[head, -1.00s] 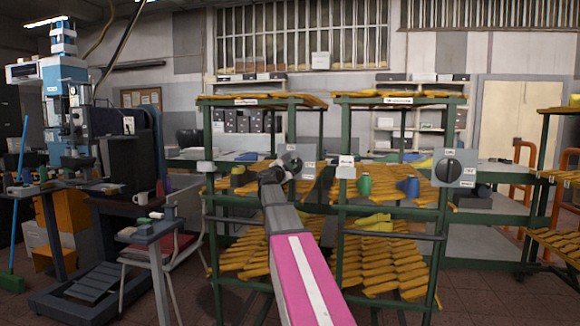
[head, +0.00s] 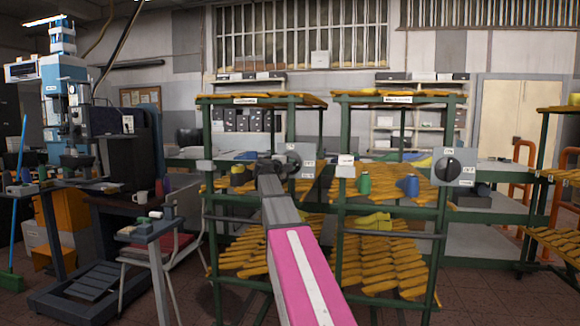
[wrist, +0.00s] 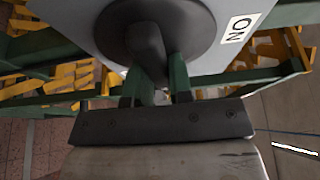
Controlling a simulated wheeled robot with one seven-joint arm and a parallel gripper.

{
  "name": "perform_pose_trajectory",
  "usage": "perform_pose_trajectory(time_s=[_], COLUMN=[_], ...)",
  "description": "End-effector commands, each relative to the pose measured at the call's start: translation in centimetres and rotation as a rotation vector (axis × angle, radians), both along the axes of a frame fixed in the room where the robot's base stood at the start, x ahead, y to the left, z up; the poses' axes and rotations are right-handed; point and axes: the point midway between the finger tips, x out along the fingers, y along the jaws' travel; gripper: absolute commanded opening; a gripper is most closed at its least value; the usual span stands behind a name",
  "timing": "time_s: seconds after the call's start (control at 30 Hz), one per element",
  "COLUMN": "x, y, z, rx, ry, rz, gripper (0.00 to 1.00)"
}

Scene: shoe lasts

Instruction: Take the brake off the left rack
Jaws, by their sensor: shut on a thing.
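The left rack (head: 206,240) is a green frame with yellow shelves. Its brake is a dark round knob (head: 293,158) on a grey box (head: 308,154) at the rack's right post. In the wrist view the knob's raised handle (wrist: 147,48) stands between the two fingers of my gripper (wrist: 153,82), which is shut on it. In the head view my gripper (head: 279,164) is small and dark against the knob.
The right rack (head: 340,230) stands close beside, with its own knob (head: 453,166) on a grey box. A chair (head: 182,232) and small table (head: 150,235) stand left.

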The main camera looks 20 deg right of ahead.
Motion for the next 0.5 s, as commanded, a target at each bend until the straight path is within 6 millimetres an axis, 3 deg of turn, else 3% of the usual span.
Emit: perform_pose_trajectory(time_s=[0.43,0.47,0.5], x=[-0.12,-0.11,-0.11], y=[-0.02,-0.03,-0.03], z=[-0.12,-0.13,-0.12], rx=[0.014,0.014,0.014], ry=[-0.009,-0.008,-0.008], rz=[-0.002,-0.002,-0.002], gripper=[0.0,0.23,0.36])
